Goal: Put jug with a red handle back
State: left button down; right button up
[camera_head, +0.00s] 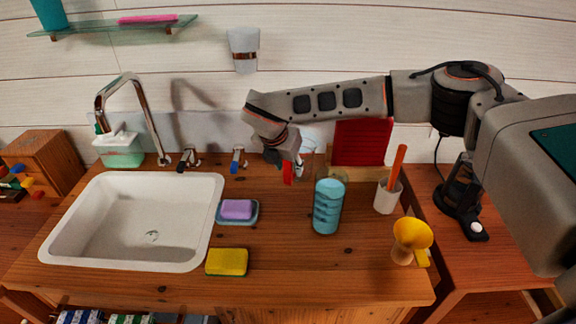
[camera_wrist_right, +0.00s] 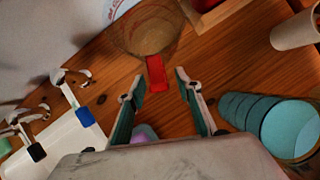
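The clear jug (camera_wrist_right: 150,28) stands on the wooden counter near the wall, with its red handle (camera_wrist_right: 157,74) toward my gripper in the right wrist view. In the head view the handle (camera_head: 288,173) shows just below my right gripper (camera_head: 284,157), and the jug body is mostly hidden behind the gripper. In the wrist view my right gripper (camera_wrist_right: 160,78) is open, with the handle between its fingertips and a visible gap to each finger. I cannot tell whether they touch at depth. My left gripper is out of view.
A blue ribbed glass (camera_head: 328,207) stands close right of the jug. A red board (camera_head: 361,142) and a white cup (camera_head: 388,196) are further right. Front-middle counter is clear.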

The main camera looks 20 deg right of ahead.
jog(key=b+v, duration=0.1)
jog(key=v, duration=1.1)
jog(key=shift+s+a, duration=0.1)
jog(key=shift+s, duration=0.05)
